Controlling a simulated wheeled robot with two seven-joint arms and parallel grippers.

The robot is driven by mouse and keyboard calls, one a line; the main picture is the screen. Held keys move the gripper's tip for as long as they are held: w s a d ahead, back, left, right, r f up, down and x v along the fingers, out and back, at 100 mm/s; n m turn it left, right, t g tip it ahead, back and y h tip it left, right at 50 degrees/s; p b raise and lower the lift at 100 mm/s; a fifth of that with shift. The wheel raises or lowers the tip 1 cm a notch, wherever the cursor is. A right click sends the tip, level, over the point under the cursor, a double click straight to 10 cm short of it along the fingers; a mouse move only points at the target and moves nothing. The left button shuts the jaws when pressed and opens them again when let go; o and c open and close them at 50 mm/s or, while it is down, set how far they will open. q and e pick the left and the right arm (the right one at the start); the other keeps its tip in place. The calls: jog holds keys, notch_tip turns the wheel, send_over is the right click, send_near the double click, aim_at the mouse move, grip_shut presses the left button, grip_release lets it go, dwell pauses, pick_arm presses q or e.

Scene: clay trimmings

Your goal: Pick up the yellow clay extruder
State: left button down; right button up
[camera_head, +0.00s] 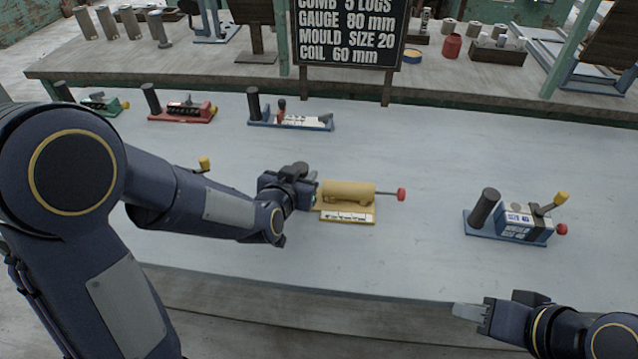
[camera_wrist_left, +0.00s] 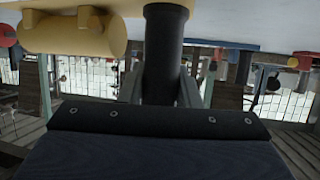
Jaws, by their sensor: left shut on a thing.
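The yellow clay extruder (camera_head: 348,193) is at the middle of the bench, with a fat yellow barrel, a yellow base with a white scale strip, and a rod with a red knob at its right end. My left gripper (camera_head: 308,190) is at its left end. In the left wrist view, the extruder's dark upright handle (camera_wrist_left: 163,55) stands between the fingers, which are shut on it, and the yellow barrel (camera_wrist_left: 72,35) is beside it. I cannot tell whether the base touches the bench. My right gripper (camera_head: 470,311) is empty by the bench's front edge; its finger gap is unclear.
A blue mould device (camera_head: 510,222) with a dark post stands at the right. Green (camera_head: 100,104), red (camera_head: 182,112) and blue-based (camera_head: 292,121) tools line the back left. A dark sign (camera_head: 350,32) stands behind. The bench (camera_head: 430,150) is clear around the extruder's right side.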

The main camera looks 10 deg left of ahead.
aim_at(301, 166)
pick_arm(q)
jog(key=shift+r, duration=0.6)
notch_tip(301, 166, up, 3)
jog(key=shift+f+p, duration=0.2)
jog(key=shift+p, duration=0.5)
jog(key=s+d+r+p, duration=0.3)
jog(key=s+r+p, duration=0.55)
jog(key=s, duration=0.45)
jog(key=shift+w+a+f+b, duration=0.4)
jog(key=shift+w+f+b, duration=1.4)
jog(key=shift+b, duration=0.45)
jog(key=shift+w+a+f+b, duration=0.45)
jog(key=shift+w+f+b, duration=1.1)
jog(key=shift+w+b, duration=0.55)
jog(key=shift+w+a+f+b, duration=0.4)
jog(key=shift+w+f+b, duration=1.3)
jog(key=shift+b, duration=0.75)
jog(key=shift+w+a+f, duration=0.1)
jog(key=shift+w, duration=0.15)
